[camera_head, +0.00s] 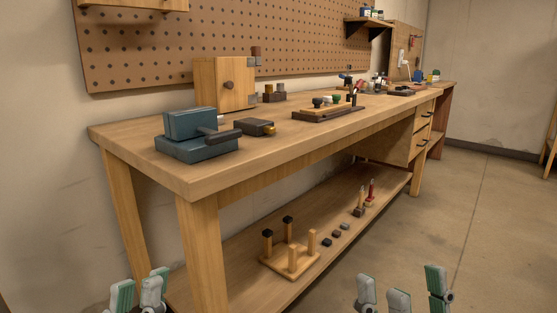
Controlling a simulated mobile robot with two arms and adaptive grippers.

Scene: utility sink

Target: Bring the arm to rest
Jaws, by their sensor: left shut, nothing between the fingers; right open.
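My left gripper (141,291) shows at the bottom left edge of the head view, in front of the workbench's near legs. Its green and grey fingers are close together, shut and empty. My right gripper (402,291) shows at the bottom edge, right of the middle, over the floor in front of the bench. Its fingers are spread apart, open and empty. Both grippers are cut off by the lower edge, and the arms behind them are out of view. Neither is seen touching anything.
A wooden workbench (235,171) runs along the wall, carrying a blue vise-like block (190,147), a wooden box (222,84) and a dark tray (316,116). Its lower shelf (225,276) holds a pegged wooden stand (291,262). The floor (490,220) at right is clear.

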